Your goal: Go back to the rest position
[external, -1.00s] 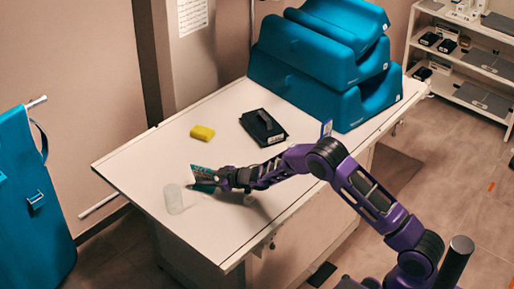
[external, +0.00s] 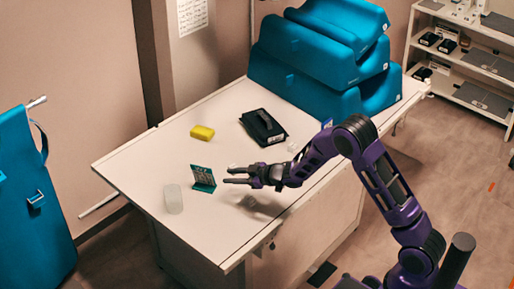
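My gripper (external: 236,175) is open and empty above the white table (external: 140,167), with its fingers pointing left. A small green card-like item (external: 203,178) stands upright on the table just left of the fingertips, apart from them. A clear cup (external: 173,198) stands to the left of the green item, near the table's front left edge. My arm reaches in from the lower right.
A yellow sponge-like block (external: 202,132) and a black case (external: 263,127) lie farther back on the table. Stacked teal cushions (external: 318,65) fill the back right. A shelf unit (external: 468,60) stands at the far right. The table's left part is mostly clear.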

